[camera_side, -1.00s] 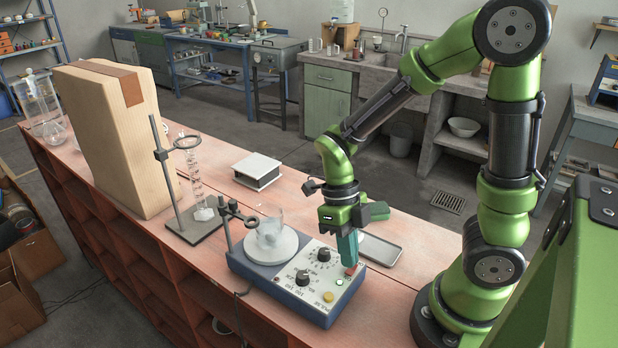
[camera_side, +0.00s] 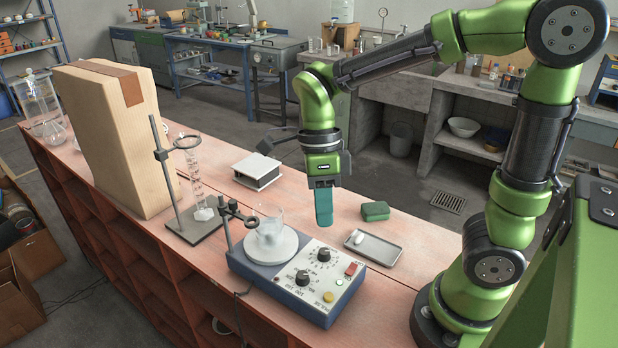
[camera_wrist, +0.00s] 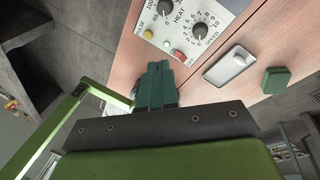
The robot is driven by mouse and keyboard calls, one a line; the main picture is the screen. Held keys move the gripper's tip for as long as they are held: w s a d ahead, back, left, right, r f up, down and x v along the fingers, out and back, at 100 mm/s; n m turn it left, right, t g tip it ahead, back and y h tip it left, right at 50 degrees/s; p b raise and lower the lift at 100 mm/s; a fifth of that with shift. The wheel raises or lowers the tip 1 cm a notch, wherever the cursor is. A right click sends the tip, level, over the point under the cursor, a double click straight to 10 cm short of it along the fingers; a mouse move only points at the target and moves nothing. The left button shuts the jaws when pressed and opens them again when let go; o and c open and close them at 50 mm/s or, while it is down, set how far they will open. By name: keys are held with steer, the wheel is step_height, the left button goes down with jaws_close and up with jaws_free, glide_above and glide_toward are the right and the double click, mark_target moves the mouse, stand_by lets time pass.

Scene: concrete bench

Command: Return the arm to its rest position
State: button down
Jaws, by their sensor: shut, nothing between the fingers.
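My gripper (camera_side: 323,206) is shut and empty, with teal fingers pointing down. In the side view it hangs above the bench (camera_side: 420,262), behind the stirrer hotplate (camera_side: 318,285) and to the left of the green box. It is apart from all of these. In the wrist view the closed fingers (camera_wrist: 157,72) show side by side at the middle, with the hotplate's control panel (camera_wrist: 200,50) beyond them. My upper arm bends over from the right side of the side view.
On the hotplate's round plate stands a glass beaker (camera_side: 270,232). A grey tray (camera_side: 380,251) with a small white object and a green box (camera_side: 375,211) lie to its right.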

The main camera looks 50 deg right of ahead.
steer(key=s+d+r+n+t, duration=0.1)
steer(key=r+n+t, duration=0.2)
steer(key=n, duration=0.9)
steer(key=s+d+r+n+t, duration=0.1)
steer(key=n+t, duration=0.5)
steer(key=n, duration=0.6)
step_height(320, 180, up, 2)
steer(key=shift+s+d+t, duration=0.2)
steer(key=shift+d+t, duration=0.1)
steer(key=shift+d, duration=0.25)
steer(key=c, duration=1.8)
jaws_free()
steer(key=shift+c, duration=0.2)
